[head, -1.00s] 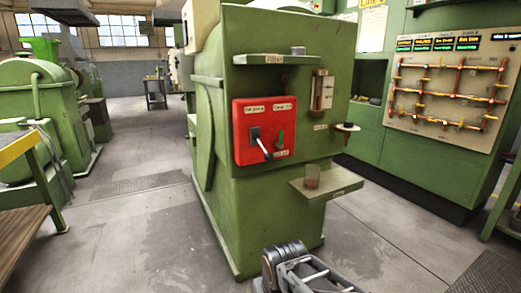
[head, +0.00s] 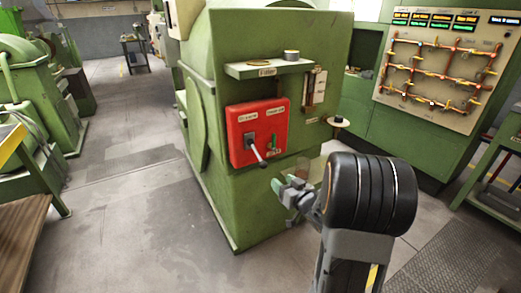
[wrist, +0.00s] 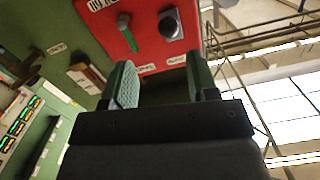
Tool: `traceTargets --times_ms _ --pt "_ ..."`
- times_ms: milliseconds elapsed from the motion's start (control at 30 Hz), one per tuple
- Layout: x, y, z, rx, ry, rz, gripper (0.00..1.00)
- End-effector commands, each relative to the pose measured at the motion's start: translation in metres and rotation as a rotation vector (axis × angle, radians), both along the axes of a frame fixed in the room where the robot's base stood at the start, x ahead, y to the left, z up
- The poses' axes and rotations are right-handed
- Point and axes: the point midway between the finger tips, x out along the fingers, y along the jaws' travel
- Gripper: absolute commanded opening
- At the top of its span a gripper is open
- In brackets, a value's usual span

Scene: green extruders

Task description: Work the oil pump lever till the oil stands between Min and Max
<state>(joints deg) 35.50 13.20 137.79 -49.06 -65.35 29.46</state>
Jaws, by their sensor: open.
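The red panel (head: 240,120) is on the end face of the green machine (head: 235,205). My gripper (head: 287,187) is open, below and right of the red panel. In the wrist view my gripper (wrist: 162,78) has nothing between its fingers, and the red panel (wrist: 150,48) shows beyond them.
A shelf (head: 238,70) juts out above the red panel. A round knob (head: 338,121) sticks out at the machine's right edge. My arm hides part of the machine's lower right. A pipe display board (head: 435,75) stands at the right.

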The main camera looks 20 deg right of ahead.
Motion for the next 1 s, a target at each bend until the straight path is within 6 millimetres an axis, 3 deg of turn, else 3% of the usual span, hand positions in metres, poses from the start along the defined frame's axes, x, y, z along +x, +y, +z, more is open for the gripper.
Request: traceTargets --times_ms 133,267,700,1000 --pt "-0.002 -0.001 0.012 0.043 -0.052 0.041 0.54" --pt "0.007 0.002 0.013 0.054 -0.067 0.056 0.54" --pt "0.087 0.019 0.012 0.054 -0.068 0.057 0.54" --pt "0.122 0.025 0.013 0.054 -0.069 0.054 0.54"
